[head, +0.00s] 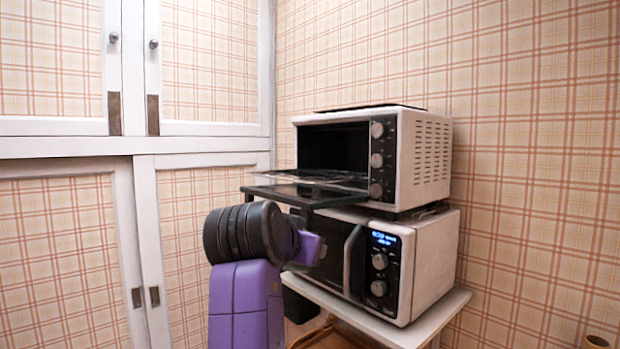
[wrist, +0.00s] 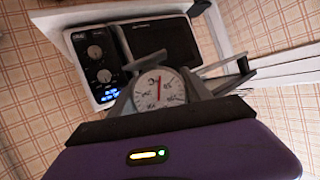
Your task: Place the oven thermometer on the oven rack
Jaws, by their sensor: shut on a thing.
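The oven thermometer (wrist: 160,90) has a round white dial with a red needle. My gripper (wrist: 178,84) is shut on it, and the dial faces the wrist camera. In the head view my arm hides the thermometer and the fingers. The small white oven (head: 425,155) stands at the right with its dark glass door (head: 305,196) folded down. The oven rack (head: 315,178) sticks out of the opening above the door. My gripper is in front of the oven, around or below door height, apart from the rack as far as I can tell.
A white microwave (head: 435,262) with a lit blue display stands under the oven on a white table (head: 390,328). It also shows in the wrist view (wrist: 92,65). White cupboards (head: 75,215) stand at the left. The lowered oven door overhangs the microwave front.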

